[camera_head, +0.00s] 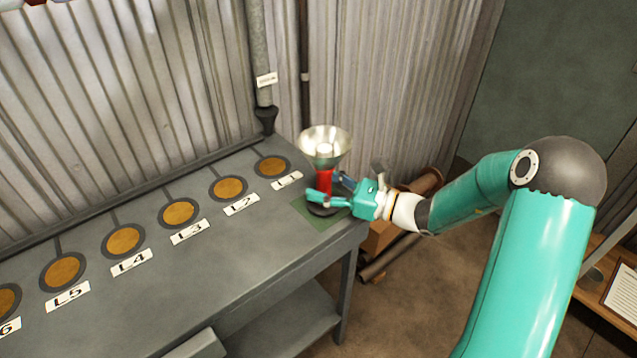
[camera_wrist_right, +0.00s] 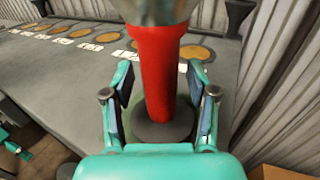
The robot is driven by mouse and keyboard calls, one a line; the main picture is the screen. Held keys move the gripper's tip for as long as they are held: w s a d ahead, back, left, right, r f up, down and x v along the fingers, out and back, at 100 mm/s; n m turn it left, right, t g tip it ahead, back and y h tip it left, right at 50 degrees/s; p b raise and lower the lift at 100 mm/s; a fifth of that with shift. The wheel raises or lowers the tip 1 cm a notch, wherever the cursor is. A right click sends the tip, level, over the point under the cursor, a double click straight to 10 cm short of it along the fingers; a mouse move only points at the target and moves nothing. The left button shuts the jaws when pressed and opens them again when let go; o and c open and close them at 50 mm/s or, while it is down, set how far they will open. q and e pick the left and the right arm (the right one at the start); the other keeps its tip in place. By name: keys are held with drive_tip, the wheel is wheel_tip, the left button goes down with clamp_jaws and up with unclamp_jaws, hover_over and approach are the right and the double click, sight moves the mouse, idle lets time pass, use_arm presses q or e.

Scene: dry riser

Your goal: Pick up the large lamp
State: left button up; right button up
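The large lamp (camera_head: 325,150) stands upright on a green square (camera_head: 311,214) at the table's right end. It has a wide silvery bowl on top, a red stem and a dark round base. My right gripper (camera_head: 328,196) is at the stem. In the right wrist view its open fingers (camera_wrist_right: 160,98) stand either side of the red stem (camera_wrist_right: 160,70), with a gap on each side. The lamp's top is cut off there. My left gripper is not in the head view; a small teal part at the wrist view's left edge may belong to my left arm.
The grey table (camera_head: 222,288) carries a row of round amber discs (camera_head: 272,167) with labels such as L1 (camera_head: 287,181). A corrugated wall (camera_head: 110,80) and a grey pipe (camera_head: 259,50) stand behind. Pipes and a box lie on the floor right of the table.

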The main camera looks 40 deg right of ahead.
clamp_jaws()
drive_tip(key=shift+r, duration=0.25)
